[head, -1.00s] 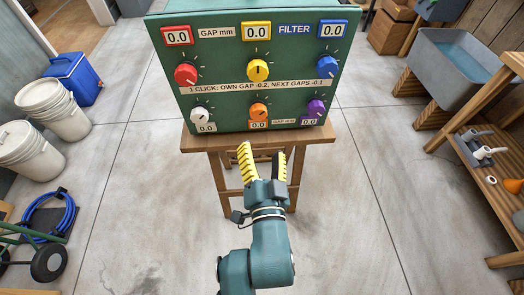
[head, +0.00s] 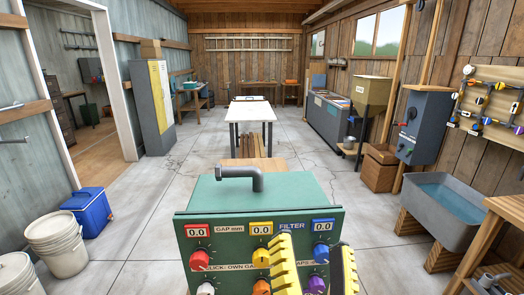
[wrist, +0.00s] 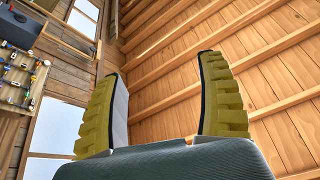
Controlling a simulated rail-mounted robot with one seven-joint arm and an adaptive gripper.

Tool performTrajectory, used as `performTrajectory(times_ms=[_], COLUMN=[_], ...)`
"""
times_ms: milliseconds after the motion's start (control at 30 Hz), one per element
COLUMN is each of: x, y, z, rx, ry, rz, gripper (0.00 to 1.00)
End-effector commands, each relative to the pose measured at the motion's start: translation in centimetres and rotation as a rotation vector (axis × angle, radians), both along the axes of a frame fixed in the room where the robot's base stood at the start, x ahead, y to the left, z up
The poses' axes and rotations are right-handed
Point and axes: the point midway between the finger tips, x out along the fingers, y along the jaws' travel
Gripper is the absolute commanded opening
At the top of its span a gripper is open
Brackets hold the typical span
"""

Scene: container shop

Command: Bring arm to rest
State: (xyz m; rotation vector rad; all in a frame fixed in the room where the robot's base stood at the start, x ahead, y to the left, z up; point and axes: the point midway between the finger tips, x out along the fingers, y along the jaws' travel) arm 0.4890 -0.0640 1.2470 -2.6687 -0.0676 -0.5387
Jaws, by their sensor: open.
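My gripper (head: 315,270) shows at the bottom of the head view, with its yellow ribbed fingers pointing up in front of the green control box. In the wrist view my gripper (wrist: 163,100) is open, its two fingers wide apart with nothing between them. Beyond them is the wooden ceiling. The green control box (head: 265,195) has red, yellow and blue displays reading 0.0 and coloured knobs. My fingers hide part of its front, including some of the label and the yellow knob's right side. I cannot tell whether they touch it.
A bent grey pipe (head: 240,172) stands on the box top. A white table (head: 250,111) is behind it. A blue cooler (head: 88,210) and white buckets (head: 55,243) stand at left. A grey water basin (head: 450,210) and wooden bench (head: 495,220) are at right.

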Motion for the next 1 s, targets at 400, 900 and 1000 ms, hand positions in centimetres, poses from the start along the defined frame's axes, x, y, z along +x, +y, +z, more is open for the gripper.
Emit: performTrajectory(times_ms=[400,900,1000], x=[-5.4,-5.3,-5.3], y=[-0.2,-0.2,-0.2], z=[9.6,29.8,34.2], rx=[-0.406,-0.397,-0.395], ry=[0.042,0.041,0.041], rz=[-0.148,-0.146,-0.145], gripper=[0.73,0.73,0.73])
